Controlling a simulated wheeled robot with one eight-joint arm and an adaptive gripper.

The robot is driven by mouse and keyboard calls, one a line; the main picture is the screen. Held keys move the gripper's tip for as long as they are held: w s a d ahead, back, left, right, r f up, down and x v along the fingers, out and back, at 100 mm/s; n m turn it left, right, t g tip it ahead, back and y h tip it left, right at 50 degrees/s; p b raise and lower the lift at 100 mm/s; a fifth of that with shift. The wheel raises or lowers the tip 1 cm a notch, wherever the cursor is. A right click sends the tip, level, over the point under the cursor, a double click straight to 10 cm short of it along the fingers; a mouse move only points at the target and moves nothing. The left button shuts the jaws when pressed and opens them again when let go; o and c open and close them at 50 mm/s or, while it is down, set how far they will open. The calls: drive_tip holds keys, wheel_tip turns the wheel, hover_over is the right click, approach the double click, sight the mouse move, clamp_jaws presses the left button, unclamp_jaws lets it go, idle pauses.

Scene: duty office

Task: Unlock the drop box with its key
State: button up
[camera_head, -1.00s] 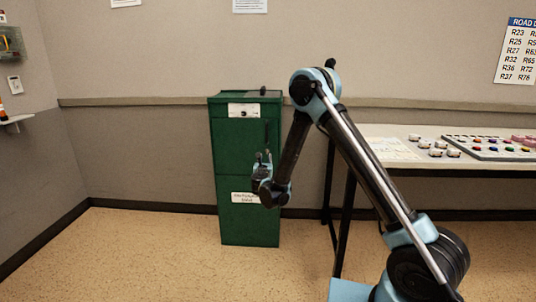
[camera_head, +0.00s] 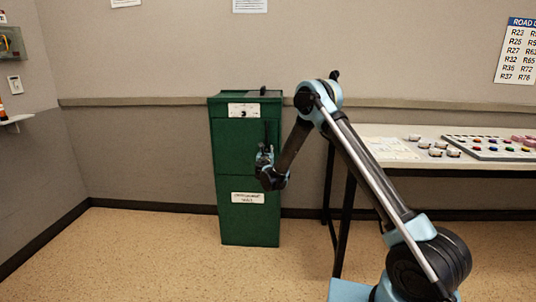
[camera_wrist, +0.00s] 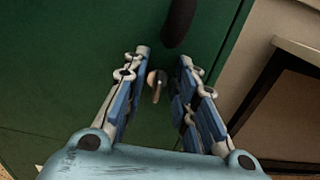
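The green drop box (camera_head: 232,150) stands upright against the back wall, with its front also filling much of the wrist view (camera_wrist: 60,60). My gripper (camera_head: 264,152) is in front of the right side of its door. In the wrist view my gripper (camera_wrist: 164,58) is open, its two blue fingers apart. A small metallic piece (camera_wrist: 157,85) with a round head shows between the fingers, with no clear contact. It may be the key or the lock; I cannot tell which. A dark rounded handle (camera_wrist: 178,22) is just beyond the fingertips.
The drop box carries an upper white plate (camera_head: 243,110) and a lower label (camera_head: 248,198). A small dark object (camera_head: 263,91) is on its top. A table (camera_head: 480,172) with several small items stands to the right. The floor left of the box is clear.

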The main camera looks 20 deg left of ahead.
clamp_jaws()
drive_tip(key=shift+d+m, duration=0.1)
drive_tip(key=shift+m, duration=0.4)
drive_tip(key=m, duration=0.2)
drive_tip(key=shift+d+m, duration=0.2)
drive_tip(key=shift+m, duration=0.2)
drive_tip(key=m, duration=0.4)
drive_tip(key=f+m, duration=0.1)
drive_tip(key=m, duration=0.4)
drive_tip(key=d+m, duration=0.1)
drive_tip(key=m, duration=0.4)
drive_tip(key=shift+w+d+f, duration=0.1)
drive_tip(key=shift+w+f, duration=0.05)
drive_tip(key=shift+w, duration=0.1)
drive_tip(key=shift+m, duration=0.3)
